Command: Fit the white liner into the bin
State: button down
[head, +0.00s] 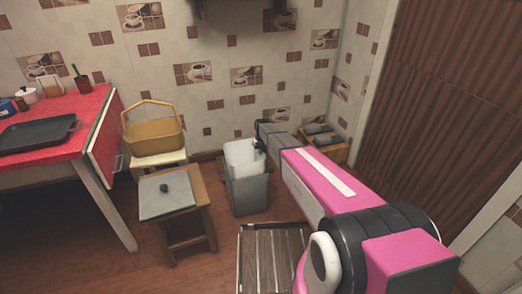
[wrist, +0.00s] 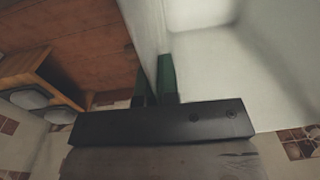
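The white liner (head: 242,160) is upright at the grey bin (head: 250,196) on the floor, near the back wall. Most of the liner shows above the bin's rim. Its lower end is hidden, and I cannot tell how far it is inside. My gripper (head: 260,146) is at the liner's upper right edge. In the wrist view, the green fingers of my gripper (wrist: 157,82) are shut with the liner's thin wall (wrist: 150,30) between them. The pale inside of the liner fills the upper right there. The bin cannot be made out in the wrist view.
A wooden crate (head: 343,153) with dark grey objects stands right of the bin. Left are a stool (head: 182,226) with a grey slab, a yellow basket (head: 153,136) and a red counter (head: 88,103). A slatted wooden piece (head: 262,262) is in front.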

aim_at(261, 157)
jog(key=shift+f, duration=2.25)
jog(key=c, duration=1.3)
grip_release()
notch_tip(261, 157, up, 10)
jog(key=s+d+r+m, duration=0.1)
jog(key=s+d+r, duration=0.2)
jog(key=s, duration=0.9)
jog(key=s+d+r+m, duration=0.1)
jog(key=s+d+r, duration=0.3)
jog(key=s, duration=0.8)
jog(key=s+d+r+m, duration=0.1)
jog(key=s+d+r, duration=0.3)
jog(key=s, duration=0.8)
jog(key=shift+s+d+r, duration=0.1)
jog(key=shift+s+d, duration=0.1)
jog(key=shift+d, duration=0.5)
jog(key=shift+s+d+r, duration=0.1)
jog(key=shift+s+d, duration=0.05)
jog(key=shift+d, duration=0.55)
